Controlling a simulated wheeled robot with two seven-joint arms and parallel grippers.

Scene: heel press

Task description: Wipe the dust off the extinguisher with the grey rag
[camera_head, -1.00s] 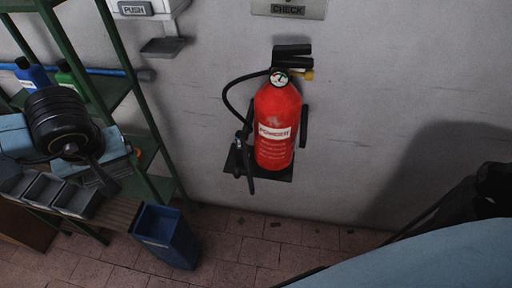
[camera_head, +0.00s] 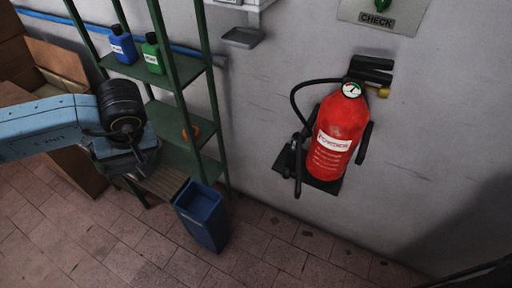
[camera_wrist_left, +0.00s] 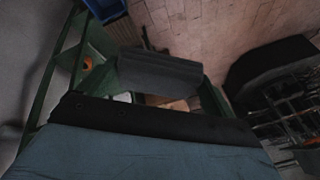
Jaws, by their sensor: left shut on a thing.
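The red extinguisher (camera_head: 336,132) hangs upright on the wall, right of centre in the head view, with a white label, a gauge and a black hose. A faint pale patch shows above its label. My left gripper (camera_head: 145,165) is at the left, in front of the green shelf and well apart from the extinguisher. It is shut on what looks like the grey rag (camera_wrist_left: 158,72), a dark grey piece in the left wrist view. The fingertips are hard to make out. My right gripper is not in view.
The green shelf (camera_head: 168,85) holds a blue bottle (camera_head: 122,45) and a green bottle (camera_head: 152,52). A blue bin (camera_head: 203,215) stands on the tiled floor below. Cardboard boxes (camera_head: 55,70) are at the far left. The floor before the extinguisher is clear.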

